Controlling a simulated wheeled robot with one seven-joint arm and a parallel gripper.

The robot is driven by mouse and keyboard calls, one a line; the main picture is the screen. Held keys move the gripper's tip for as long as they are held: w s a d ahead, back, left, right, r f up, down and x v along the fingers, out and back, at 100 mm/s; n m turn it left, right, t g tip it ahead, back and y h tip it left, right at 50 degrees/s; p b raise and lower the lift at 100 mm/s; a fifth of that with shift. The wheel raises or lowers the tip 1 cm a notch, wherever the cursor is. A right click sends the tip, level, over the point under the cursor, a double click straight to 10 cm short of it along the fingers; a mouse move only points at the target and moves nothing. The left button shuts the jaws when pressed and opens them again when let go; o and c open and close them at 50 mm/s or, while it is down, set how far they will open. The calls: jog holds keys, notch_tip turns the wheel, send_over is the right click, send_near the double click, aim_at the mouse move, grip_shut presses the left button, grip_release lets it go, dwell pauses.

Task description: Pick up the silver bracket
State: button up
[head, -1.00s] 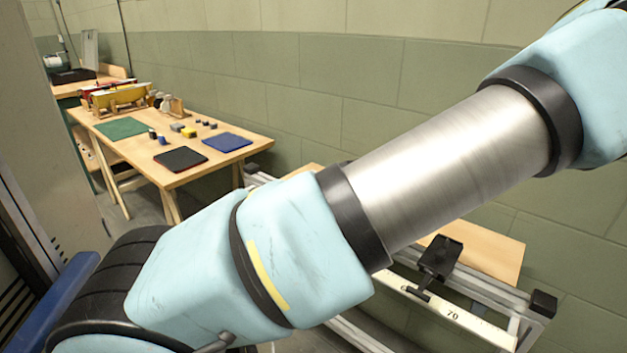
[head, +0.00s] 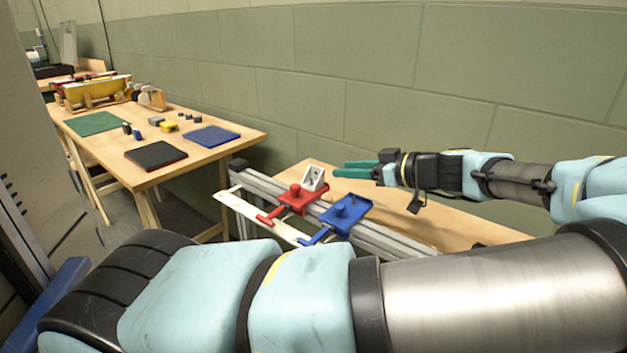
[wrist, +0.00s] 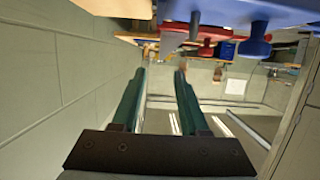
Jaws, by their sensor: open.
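The silver bracket (head: 313,178) is a small light metal piece with dark holes, standing on the red carriage (head: 294,199) of the rail in the head view. My gripper (head: 345,168) has green fingers and points left, close to the right of the bracket, with a gap visible in the picture. In the wrist view my gripper (wrist: 160,72) is open, with nothing between its two fingers. I cannot make out the bracket for sure in the wrist view.
A blue carriage (head: 345,214) with a knob sits on the rail (head: 386,240) beside the red one. A wooden board (head: 455,224) lies behind. A green block wall (head: 400,100) is close behind my arm. A table (head: 188,172) with mats and small blocks stands left.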

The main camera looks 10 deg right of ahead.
jog(key=p+x, duration=0.1)
jog(key=x, duration=0.6)
jog(key=shift+w+a+p, duration=0.25)
jog(key=shift+a+p, duration=0.05)
jog(key=shift+a, duration=0.05)
grip_shut()
